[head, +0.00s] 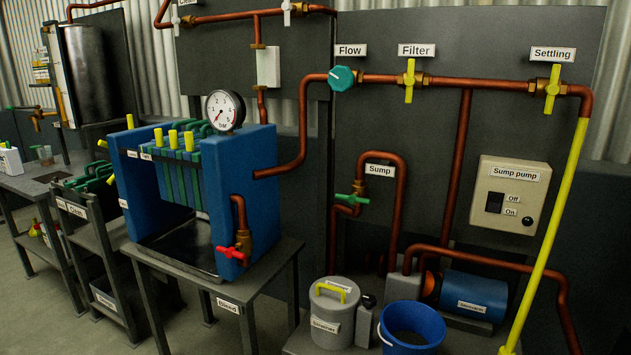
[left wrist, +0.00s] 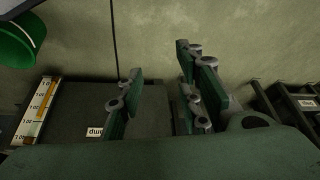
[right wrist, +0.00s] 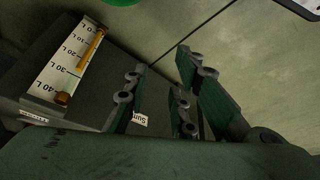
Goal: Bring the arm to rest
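My left gripper (left wrist: 160,78) shows in the left wrist view, its two green fingers apart with nothing between them. My right gripper (right wrist: 160,82) shows in the right wrist view, also with fingers apart and empty. Both hang above a dark tank with a level scale; the scale shows in the left wrist view (left wrist: 40,110) and in the right wrist view (right wrist: 68,65). I cannot tell whether either gripper touches the tank. Neither arm nor gripper shows in the head view.
A blue filter press (head: 245,165) stands on a grey table (head: 270,270). Copper pipes and the sump pump switch box (head: 506,196) are on the dark wall panel. A blue bucket (head: 412,310) stands low at right. A green bucket (left wrist: 14,45) is near the left gripper.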

